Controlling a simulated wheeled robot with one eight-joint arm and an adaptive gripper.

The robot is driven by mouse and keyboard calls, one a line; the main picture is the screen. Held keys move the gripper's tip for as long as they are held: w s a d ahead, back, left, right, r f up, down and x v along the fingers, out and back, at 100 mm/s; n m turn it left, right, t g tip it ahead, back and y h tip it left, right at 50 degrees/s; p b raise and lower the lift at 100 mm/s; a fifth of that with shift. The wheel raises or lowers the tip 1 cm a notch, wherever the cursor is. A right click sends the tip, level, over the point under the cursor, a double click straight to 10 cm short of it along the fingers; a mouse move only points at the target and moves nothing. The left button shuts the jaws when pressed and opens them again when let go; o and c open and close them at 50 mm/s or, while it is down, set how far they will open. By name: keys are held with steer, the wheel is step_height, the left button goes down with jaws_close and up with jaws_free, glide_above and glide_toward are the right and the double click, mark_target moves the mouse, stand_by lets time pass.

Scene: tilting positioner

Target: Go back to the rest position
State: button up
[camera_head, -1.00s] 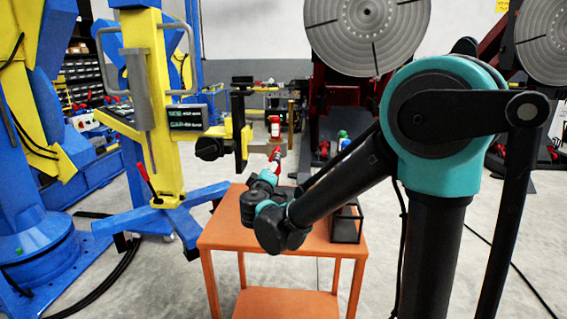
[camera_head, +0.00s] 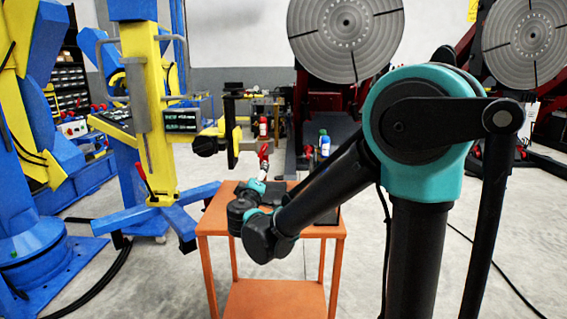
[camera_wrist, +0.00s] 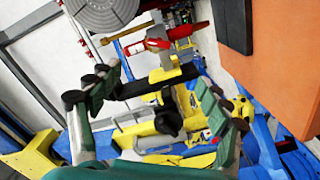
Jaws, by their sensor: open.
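My gripper (camera_wrist: 160,92) is open in the wrist view, with its two dark green fingers wide apart and nothing between them. Beyond the fingers are a dark bar and a red-handled piece (camera_wrist: 150,45) on the yellow and blue stand; no contact with them shows. In the head view my arm reaches forward and left, its wrist low over the orange table (camera_head: 217,222). My fingers cannot be made out clearly there. A red-handled piece (camera_head: 264,152) stands just beyond the wrist.
The yellow and blue stand (camera_head: 150,105) with a small display is left of the table. A grey slotted disc (camera_head: 345,38) stands behind, a second (camera_head: 523,42) at far right. The orange table also shows at upper right in the wrist view (camera_wrist: 285,70). Grey floor (camera_head: 480,215) is open at right.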

steer(key=s+d+f+m+g+h, duration=0.1)
steer(key=s+d+f+m+g, duration=0.15)
steer(key=d+f, duration=0.4)
steer(key=s+d+f+m+g+h, duration=0.2)
steer(key=s+d+f+g, duration=0.1)
steer(key=d, duration=0.7)
steer(key=s+d+f+m+g+h, duration=0.1)
steer(key=s+d+f+m+g, duration=0.3)
steer(key=d, duration=0.5)
steer(key=s+d+f+m+g+y, duration=0.1)
steer(key=s+f+g+y, duration=0.1)
steer(key=s+f, duration=0.4)
steer(key=s+d+f+m+g+y, duration=0.1)
steer(key=s+f+g+y, duration=0.1)
steer(key=s+f, duration=0.4)
steer(key=s+y, duration=0.1)
steer(key=s, duration=0.3)
steer(key=shift+s, duration=0.3)
